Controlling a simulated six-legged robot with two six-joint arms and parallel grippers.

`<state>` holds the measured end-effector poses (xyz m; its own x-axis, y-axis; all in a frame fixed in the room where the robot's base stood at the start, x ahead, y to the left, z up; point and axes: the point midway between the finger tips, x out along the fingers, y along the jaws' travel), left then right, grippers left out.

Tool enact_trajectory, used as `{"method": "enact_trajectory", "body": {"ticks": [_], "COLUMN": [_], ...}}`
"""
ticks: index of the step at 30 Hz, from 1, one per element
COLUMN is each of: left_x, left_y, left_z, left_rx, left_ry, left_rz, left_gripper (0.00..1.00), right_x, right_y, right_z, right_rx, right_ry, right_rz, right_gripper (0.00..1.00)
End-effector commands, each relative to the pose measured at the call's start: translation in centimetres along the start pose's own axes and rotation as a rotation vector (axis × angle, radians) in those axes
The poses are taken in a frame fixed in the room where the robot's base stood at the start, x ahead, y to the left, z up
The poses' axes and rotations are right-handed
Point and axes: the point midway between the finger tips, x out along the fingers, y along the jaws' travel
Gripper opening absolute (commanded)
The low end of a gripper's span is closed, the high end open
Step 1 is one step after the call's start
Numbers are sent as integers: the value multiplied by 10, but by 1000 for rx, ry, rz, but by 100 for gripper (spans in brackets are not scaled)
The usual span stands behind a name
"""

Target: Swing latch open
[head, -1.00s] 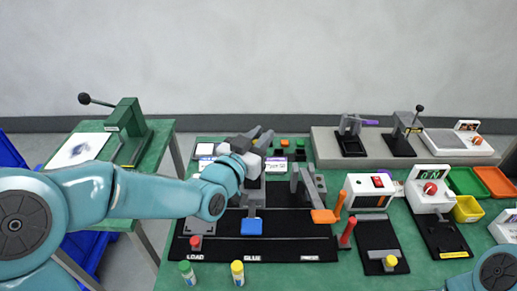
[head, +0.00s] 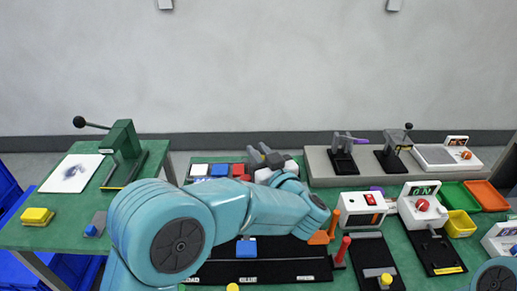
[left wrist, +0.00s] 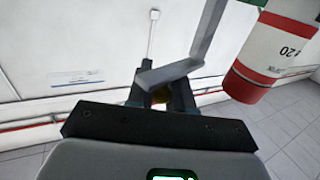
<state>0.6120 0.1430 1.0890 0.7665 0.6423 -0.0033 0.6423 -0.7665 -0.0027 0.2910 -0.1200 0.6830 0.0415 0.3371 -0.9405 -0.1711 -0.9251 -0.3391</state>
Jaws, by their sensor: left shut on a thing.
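My left gripper (head: 266,158) is at the far side of the green bench in the head view, with its fingers pointing away from me. In the left wrist view its fingers (left wrist: 160,92) are shut around the end of a bent grey bar (left wrist: 172,74), which looks like the latch. The bar rises to the upper right. A small yellowish patch shows between the fingers, too hidden to name. In the head view my forearm and gripper cover the spot where the latch is held. My right gripper is out of view.
A red and white cylinder (left wrist: 268,50) marked 20 hangs close right of the bar. Beyond the bench are grey fixtures (head: 344,155). Right of my arm stand a white box with a red switch (head: 364,206) and an orange paddle (head: 319,238). A press (head: 124,148) stands left.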

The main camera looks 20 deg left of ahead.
Motion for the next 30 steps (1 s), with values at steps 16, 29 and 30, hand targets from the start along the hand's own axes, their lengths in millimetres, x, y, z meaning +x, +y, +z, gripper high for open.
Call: {"method": "enact_trajectory", "body": {"ticks": [16,29,30], "left_x": [11,13,13], "left_y": [3,2,2], "left_z": [-5,-5,-5], "left_rx": [-5,-9,-9], "left_ry": [6,8,8], "left_rz": [-336,-385,-384], "left_gripper": [0,0,0], "right_x": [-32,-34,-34], "right_y": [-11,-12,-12], "right_z": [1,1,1], "right_rx": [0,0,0], "right_ry": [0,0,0], "right_rz": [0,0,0], "right_gripper": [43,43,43]}}
